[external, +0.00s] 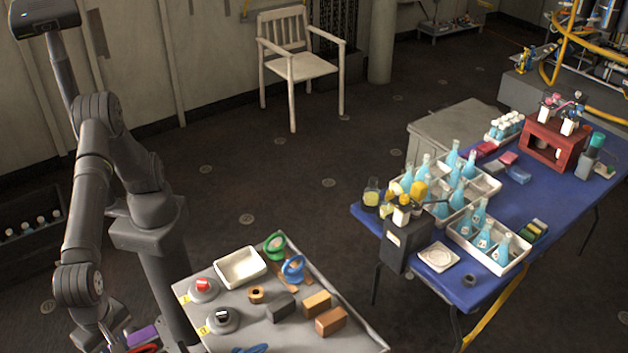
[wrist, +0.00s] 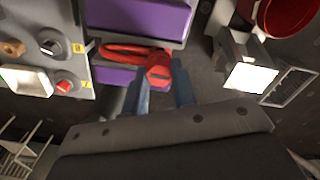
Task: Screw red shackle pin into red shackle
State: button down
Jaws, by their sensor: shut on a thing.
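The red shackle (wrist: 125,49) lies against a purple block (wrist: 137,17) in the wrist view. A red pin with a slotted round head (wrist: 159,74) is at its right end. My gripper (wrist: 164,78) has its two blue-grey fingers on either side of the pin's head and is shut on it. The pin is at the shackle's end; how deep it sits cannot be seen. In the external view the purple block (external: 143,335) and a bit of red (external: 146,348) show at the bottom edge, beside my arm; my gripper is hidden or cut off there.
A grey table (external: 255,330) beside my arm carries a white tray (external: 240,267), green (external: 274,241) and blue (external: 301,269) rings, blocks, and a red-topped knob (external: 203,285). A red round container (wrist: 290,14) and a bright white square (wrist: 250,78) are at right in the wrist view.

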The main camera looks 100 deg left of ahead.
jog(key=m, duration=0.4)
jog(key=shift+m, duration=0.3)
jog(key=c, duration=1.1)
grip_release()
jog(key=shift+r, duration=2)
